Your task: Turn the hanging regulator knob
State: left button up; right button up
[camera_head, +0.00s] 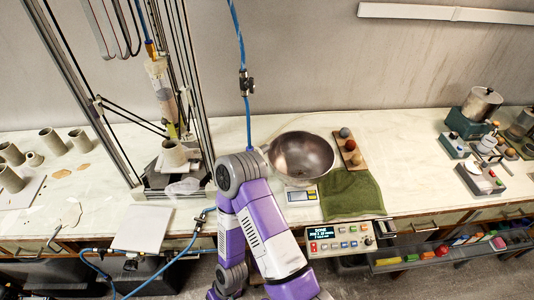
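The hanging regulator (246,83) is a small dark fitting with a knob on a blue hose. The blue hose (239,35) comes down from the top of the picture and runs below the regulator toward the bench. The regulator hangs in front of the grey wall, clear of everything around it. One of my purple and grey arms rises from the bottom centre, its grey joint well below the regulator and overlapping the hose's lower end. No gripper fingers show, so neither gripper can be placed relative to the knob.
A tall frame printer (205,90) stands left of the hose. A metal bowl (301,155), green cloth (352,195) and control box (340,239) lie right of my arm. Clay cups (52,141) stand far left. Air around the regulator is free.

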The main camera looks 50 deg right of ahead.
aim_at(265, 148)
jog(key=z, duration=0.4)
jog(key=k, duration=0.2)
jog(key=u, duration=2.25)
jog(key=k, duration=2.05)
jog(key=z, duration=1.8)
